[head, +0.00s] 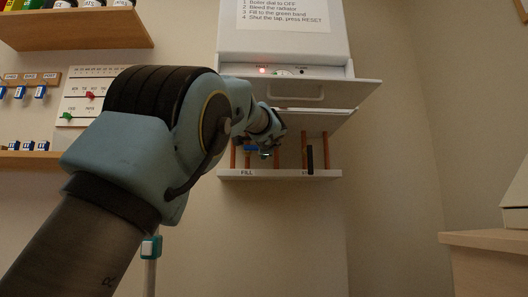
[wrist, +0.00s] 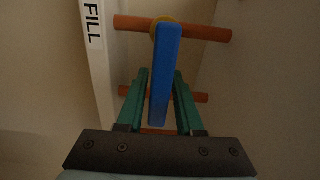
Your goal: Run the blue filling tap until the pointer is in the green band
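The blue filling tap's lever (wrist: 165,75) stands out from a copper pipe (wrist: 205,31) in the wrist view. In the head view a bit of the blue tap (head: 250,149) shows above the FILL label (head: 247,173). My gripper (wrist: 160,74) has its two green fingers on either side of the lever, with narrow gaps that look clear of it. My gripper in the head view (head: 265,152) is small and mostly hidden by my arm. A pale round gauge (head: 283,72) sits under the boiler's front; its pointer and green band are too small to read.
The boiler (head: 285,40) has a lit red lamp (head: 263,70) and an open flap (head: 330,92) above my gripper. A white ledge (head: 300,174) carries several copper pipes and a black handle (head: 310,158). Shelves stand at the left, a wooden counter (head: 485,239) at the right.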

